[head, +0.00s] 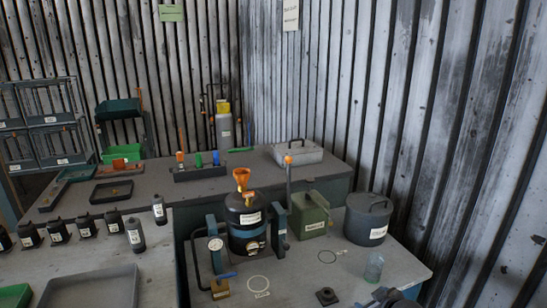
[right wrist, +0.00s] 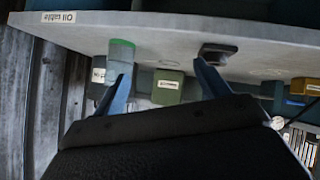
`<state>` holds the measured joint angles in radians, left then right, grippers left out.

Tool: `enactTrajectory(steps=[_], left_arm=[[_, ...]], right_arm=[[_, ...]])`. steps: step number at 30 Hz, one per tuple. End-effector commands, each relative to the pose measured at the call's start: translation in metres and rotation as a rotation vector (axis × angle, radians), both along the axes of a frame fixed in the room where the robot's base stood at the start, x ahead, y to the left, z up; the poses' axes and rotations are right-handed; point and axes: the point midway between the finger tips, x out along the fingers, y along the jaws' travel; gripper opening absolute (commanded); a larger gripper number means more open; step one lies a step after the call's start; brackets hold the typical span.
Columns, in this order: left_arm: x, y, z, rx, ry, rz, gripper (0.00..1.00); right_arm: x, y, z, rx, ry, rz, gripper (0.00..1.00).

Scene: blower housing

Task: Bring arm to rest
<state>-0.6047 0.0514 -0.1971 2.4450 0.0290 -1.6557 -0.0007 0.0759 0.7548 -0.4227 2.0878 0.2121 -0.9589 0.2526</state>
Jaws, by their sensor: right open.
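My right gripper (head: 385,297) shows at the bottom right edge of the head view, partly cut off, low at the front table's near right edge. In the right wrist view (right wrist: 163,82) its two blue fingers stand wide apart with nothing held between them. A clear greenish cup (head: 374,267) stands on the table just behind the gripper; it also shows beyond one fingertip in the wrist view (right wrist: 121,52). A small black square block (head: 326,296) lies to the left of the gripper. My left gripper is not in view.
A black tank (head: 246,222) with an orange funnel (head: 241,178) stands in a blue-sided stand. A green can (head: 308,214) and a dark lidded pot (head: 369,218) stand behind the cup. A brass block (head: 220,289) is at front left. Black bottles (head: 135,236) line the left table.

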Motion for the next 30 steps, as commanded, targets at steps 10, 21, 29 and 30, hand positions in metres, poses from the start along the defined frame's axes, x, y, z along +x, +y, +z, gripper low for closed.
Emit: enactTrajectory(steps=[10, 21, 29, 30], left_arm=[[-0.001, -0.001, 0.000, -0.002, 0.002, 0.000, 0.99], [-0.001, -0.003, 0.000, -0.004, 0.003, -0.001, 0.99], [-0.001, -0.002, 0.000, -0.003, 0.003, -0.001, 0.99], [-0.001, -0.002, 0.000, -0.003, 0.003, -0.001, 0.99]], right_arm=[[-0.048, 0.010, 0.019, -0.197, 0.141, -0.047, 0.75], [-0.167, 0.063, -0.010, -0.144, 0.389, -0.108, 0.75], [-0.252, 0.104, -0.037, 0.015, 0.524, -0.163, 0.75], [-0.264, 0.110, -0.041, 0.040, 0.544, -0.172, 0.75]])
